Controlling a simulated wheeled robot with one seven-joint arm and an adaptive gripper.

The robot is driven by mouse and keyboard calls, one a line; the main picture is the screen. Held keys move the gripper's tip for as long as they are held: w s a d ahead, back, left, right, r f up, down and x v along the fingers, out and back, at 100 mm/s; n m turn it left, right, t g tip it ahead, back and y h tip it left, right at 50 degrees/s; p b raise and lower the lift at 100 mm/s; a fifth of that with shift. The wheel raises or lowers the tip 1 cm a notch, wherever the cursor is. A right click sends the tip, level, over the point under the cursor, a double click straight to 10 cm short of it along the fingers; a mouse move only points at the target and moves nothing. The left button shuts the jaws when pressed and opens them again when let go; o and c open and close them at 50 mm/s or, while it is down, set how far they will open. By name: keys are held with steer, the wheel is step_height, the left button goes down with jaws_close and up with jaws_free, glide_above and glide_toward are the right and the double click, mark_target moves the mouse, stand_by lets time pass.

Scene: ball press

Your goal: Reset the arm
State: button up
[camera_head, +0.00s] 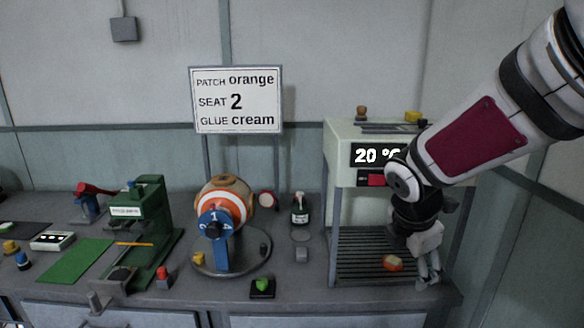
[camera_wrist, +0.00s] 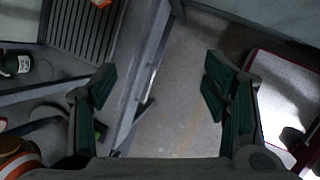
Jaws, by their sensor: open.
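My arm reaches in from the upper right of the head view. My gripper (camera_head: 429,274) hangs at the right front of the heater (camera_head: 345,165), pointing down beside its slatted rack (camera_head: 352,262). In the wrist view my gripper (camera_wrist: 158,85) has its two green-padded fingers wide apart, with nothing between them; the floor shows below. An orange patch (camera_head: 393,263) lies on the rack, just left of my fingers and apart from them. The heater's display (camera_head: 376,155) reads 20 °C.
A striped ball (camera_head: 226,200) sits on a numbered stand at the bench's middle. A bottle (camera_head: 300,211) stands right of it; a green press (camera_head: 150,215) stands left. A sign (camera_head: 236,100) reads patch orange, seat 2, glue cream. The bench edge (camera_head: 452,297) is near my gripper.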

steer(key=s+a+r+m+y, duration=0.1)
steer(key=s+a+r+m, duration=0.1)
steer(key=s+m, duration=0.8)
steer(key=s+a+r+m+y, duration=0.1)
steer(key=s+r+m, duration=0.4)
steer(key=s+m, duration=0.6)
steer(key=s+y+p, duration=0.1)
steer(key=s, duration=0.2)
steer(key=shift+s+a+r+m, duration=0.15)
steer(key=shift+s+a+m, duration=0.05)
steer(key=shift+a+m, duration=0.15)
